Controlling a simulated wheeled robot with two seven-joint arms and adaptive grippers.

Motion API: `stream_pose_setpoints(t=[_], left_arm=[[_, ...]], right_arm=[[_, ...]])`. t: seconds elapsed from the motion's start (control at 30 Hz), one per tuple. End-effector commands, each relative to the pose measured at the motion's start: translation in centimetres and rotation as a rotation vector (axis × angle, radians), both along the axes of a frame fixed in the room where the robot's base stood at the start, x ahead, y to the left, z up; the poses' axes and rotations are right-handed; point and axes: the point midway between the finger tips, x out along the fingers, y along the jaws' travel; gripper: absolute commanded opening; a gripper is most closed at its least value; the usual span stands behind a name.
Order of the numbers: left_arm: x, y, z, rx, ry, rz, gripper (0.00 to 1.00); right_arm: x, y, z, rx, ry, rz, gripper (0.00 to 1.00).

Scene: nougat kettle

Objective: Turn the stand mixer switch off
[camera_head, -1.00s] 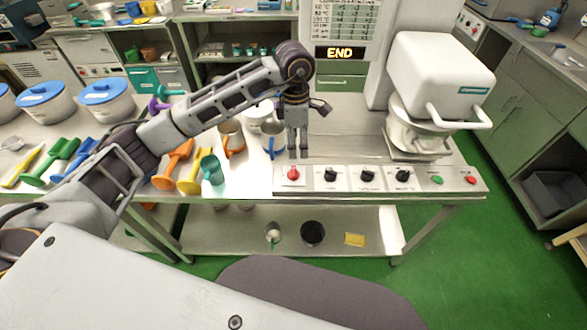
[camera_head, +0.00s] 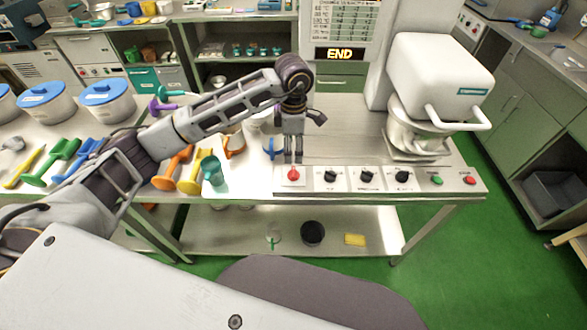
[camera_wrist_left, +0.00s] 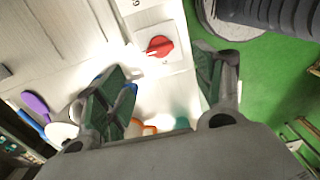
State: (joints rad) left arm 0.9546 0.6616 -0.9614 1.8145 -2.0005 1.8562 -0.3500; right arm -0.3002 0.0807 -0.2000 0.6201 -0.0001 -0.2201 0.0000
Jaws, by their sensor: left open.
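A control panel (camera_head: 312,188) runs along the front edge of the steel table. A red rotary switch (camera_head: 293,174) sits at its left end, with three black knobs (camera_head: 366,176) beside it. The white stand mixer (camera_head: 440,78) stands at the right end of the table. My left gripper (camera_head: 293,160) points down just above and behind the red switch. It is open and empty. In the left wrist view the red switch (camera_wrist_left: 159,46) shows beyond the gap between the two fingers (camera_wrist_left: 168,82), apart from both. My right gripper is not in view.
A green button (camera_head: 437,181) and a red button (camera_head: 470,180) are at the panel's right. Orange, yellow and teal scoops (camera_head: 212,170) lie left of the gripper. Blue-lidded tubs (camera_head: 107,100) stand further left.

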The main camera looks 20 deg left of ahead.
Motion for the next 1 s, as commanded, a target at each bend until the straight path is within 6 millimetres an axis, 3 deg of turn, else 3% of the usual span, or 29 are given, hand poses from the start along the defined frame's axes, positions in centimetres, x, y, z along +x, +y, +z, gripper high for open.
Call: stream_pose_setpoints(t=[0.7,1.0], left_arm=[[-0.1,0.0,-9.0,0.000,0.003,0.001,0.68],[0.0,0.0,-10.7,0.000,0.000,0.002,0.68]], right_arm=[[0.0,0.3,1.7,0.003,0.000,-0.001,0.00],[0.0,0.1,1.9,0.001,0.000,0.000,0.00]])
